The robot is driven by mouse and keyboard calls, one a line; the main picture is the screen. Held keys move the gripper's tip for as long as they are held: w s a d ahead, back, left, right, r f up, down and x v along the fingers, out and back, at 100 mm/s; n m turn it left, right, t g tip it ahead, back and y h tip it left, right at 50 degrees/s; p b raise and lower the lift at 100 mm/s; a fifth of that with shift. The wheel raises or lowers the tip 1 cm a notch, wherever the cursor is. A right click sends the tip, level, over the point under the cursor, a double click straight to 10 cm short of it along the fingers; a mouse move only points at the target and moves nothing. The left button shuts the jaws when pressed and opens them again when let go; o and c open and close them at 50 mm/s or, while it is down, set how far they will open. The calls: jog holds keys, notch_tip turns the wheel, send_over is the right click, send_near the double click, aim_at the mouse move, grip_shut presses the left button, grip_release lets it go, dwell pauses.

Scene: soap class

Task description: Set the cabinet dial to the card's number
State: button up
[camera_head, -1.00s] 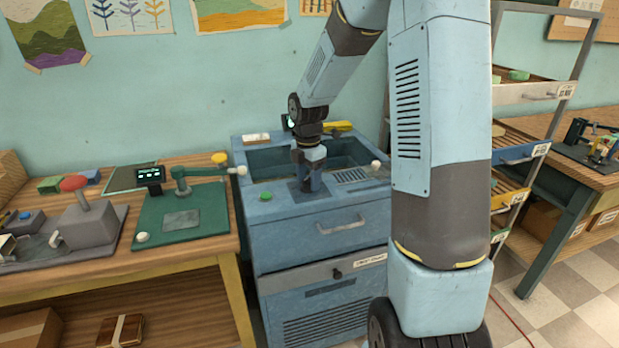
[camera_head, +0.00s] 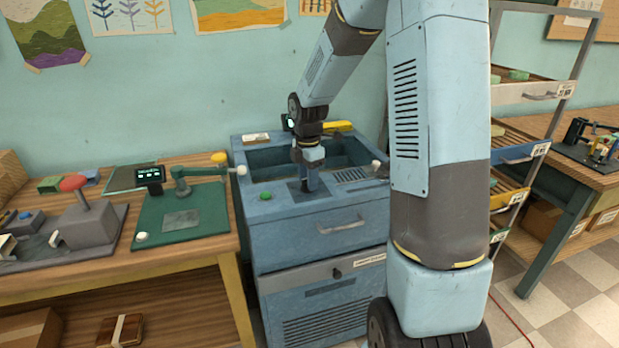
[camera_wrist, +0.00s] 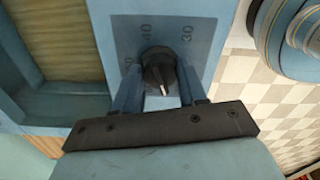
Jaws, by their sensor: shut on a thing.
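The blue cabinet (camera_head: 320,238) stands at the wall with an open basin in its top. The dial (camera_wrist: 158,70) is a dark round knob on a grey plate, with printed numbers 40 and 30 on the far side. A pale mark shows on the knob's near side; I cannot tell its exact setting. My gripper (camera_wrist: 159,80) is shut on the dial, one finger on each side. In the head view my gripper (camera_head: 310,186) points down at the cabinet top's front and hides the dial.
A green button (camera_head: 265,196) is left of my gripper, and a grille (camera_head: 350,175) is to its right. A yellow object (camera_head: 338,126) lies at the back. A wooden table (camera_head: 190,252) with a green station (camera_head: 182,217) stands left. A drawer rack (camera_head: 525,150) stands right.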

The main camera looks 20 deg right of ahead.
jog(key=m, duration=0.5)
jog(key=shift+a, duration=0.1)
jog(key=m, duration=0.6)
jog(key=shift+r+m, duration=0.1)
jog(key=shift+m, duration=0.3)
jog(key=m, duration=0.6)
jog(key=shift+w, duration=0.1)
jog(key=m, duration=0.5)
jog(key=shift+m, duration=0.4)
jog(key=m, duration=1)
jog(key=shift+m, duration=0.4)
jog(key=m, duration=1.1)
jog(key=shift+m, duration=0.3)
